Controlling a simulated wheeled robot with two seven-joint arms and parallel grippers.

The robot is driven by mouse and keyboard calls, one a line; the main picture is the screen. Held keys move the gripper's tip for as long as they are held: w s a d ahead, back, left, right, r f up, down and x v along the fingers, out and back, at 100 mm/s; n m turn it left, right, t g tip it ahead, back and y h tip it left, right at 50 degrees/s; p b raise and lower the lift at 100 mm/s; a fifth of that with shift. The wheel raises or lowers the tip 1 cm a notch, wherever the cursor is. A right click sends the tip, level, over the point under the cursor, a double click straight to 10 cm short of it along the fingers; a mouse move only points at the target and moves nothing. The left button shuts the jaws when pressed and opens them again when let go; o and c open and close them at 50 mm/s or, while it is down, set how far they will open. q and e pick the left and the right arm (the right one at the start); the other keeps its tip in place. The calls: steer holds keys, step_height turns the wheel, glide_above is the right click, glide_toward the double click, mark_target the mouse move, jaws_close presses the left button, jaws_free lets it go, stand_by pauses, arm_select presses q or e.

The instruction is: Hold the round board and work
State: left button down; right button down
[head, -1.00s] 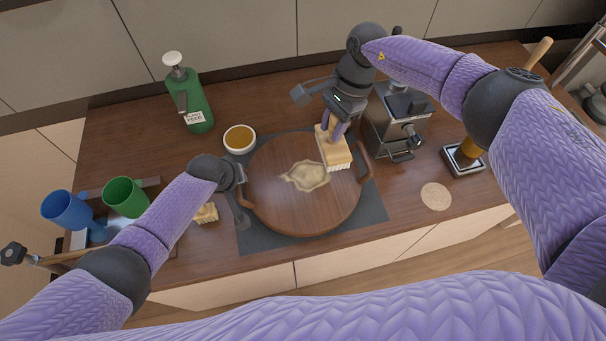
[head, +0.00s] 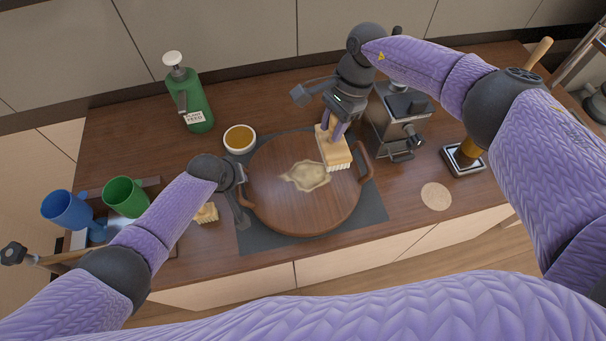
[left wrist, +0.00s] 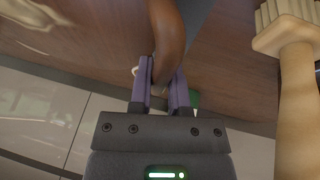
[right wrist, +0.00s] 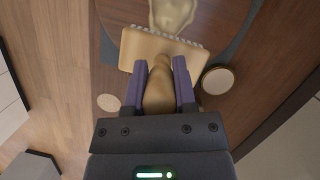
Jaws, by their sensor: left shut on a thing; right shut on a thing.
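The round wooden board (head: 300,205) lies on a dark mat (head: 372,208), with a handle on each side. A pale beige smear (head: 306,176) marks the middle of its top. My left gripper (head: 240,176) is shut on the board's left handle; the left wrist view shows the brown handle (left wrist: 168,40) between its fingers. My right gripper (head: 338,125) is shut on the handle of a wooden brush (head: 334,150). The brush's pale bristles face down at the board's upper right, beside the smear; contact with the board is unclear. The right wrist view also shows the brush (right wrist: 158,50).
A bowl of amber liquid (head: 240,139) and a green pump bottle (head: 190,100) stand behind left. A second brush (head: 206,213) lies left of the mat. Blue (head: 66,210) and green (head: 124,197) cups sit far left. A coffee machine (head: 394,120), tamper stand (head: 463,160) and round coaster (head: 436,196) are right.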

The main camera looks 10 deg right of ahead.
arm_select(q)
jaws_free()
stand_by(1.0)
